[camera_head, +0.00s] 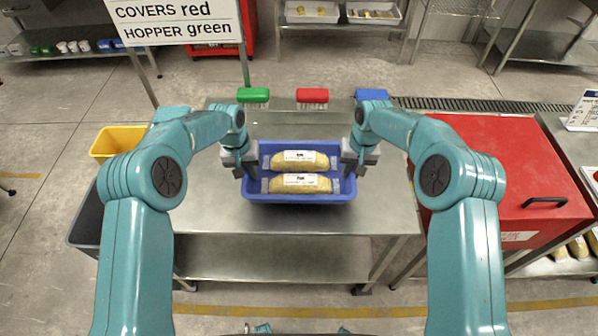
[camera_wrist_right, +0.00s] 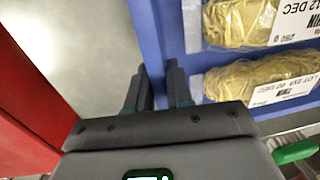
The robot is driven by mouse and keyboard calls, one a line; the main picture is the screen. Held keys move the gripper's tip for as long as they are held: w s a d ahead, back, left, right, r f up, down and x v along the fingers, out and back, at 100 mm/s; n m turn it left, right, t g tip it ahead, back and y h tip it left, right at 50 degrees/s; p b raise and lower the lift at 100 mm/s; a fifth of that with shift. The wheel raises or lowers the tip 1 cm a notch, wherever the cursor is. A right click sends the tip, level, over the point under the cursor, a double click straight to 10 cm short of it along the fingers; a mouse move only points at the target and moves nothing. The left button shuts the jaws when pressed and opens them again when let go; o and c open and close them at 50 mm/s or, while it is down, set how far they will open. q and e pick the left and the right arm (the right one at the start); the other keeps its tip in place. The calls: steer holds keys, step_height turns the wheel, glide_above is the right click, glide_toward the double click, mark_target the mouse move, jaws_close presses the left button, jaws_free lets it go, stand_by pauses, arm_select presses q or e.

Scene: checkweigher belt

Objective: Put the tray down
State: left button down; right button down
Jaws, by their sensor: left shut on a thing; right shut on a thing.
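A blue tray (camera_head: 300,199) is in front of me over the steel table (camera_head: 215,205), and looks level. It holds two packs of yellow pasta with white labels, a rear pack (camera_head: 300,161) and a front pack (camera_head: 300,184). My left gripper (camera_head: 242,169) is shut on the tray's left side wall. My right gripper (camera_head: 353,170) is shut on its right side wall. In the right wrist view the fingers (camera_wrist_right: 160,88) are on either side of the blue wall (camera_wrist_right: 153,35). Whether the tray's underside touches the table is hidden.
Green (camera_head: 253,96), red (camera_head: 312,96) and blue (camera_head: 371,95) brushes stand along the table's back edge. A red cabinet (camera_head: 500,165) is close on the right. A yellow bin (camera_head: 117,141) and a grey bin (camera_head: 85,220) are left. Steel around the tray is bare.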

mark_target(347, 180)
arm_select(q)
steer(key=shift+d, duration=0.35)
arm_select(e)
steer(key=shift+a, duration=0.3)
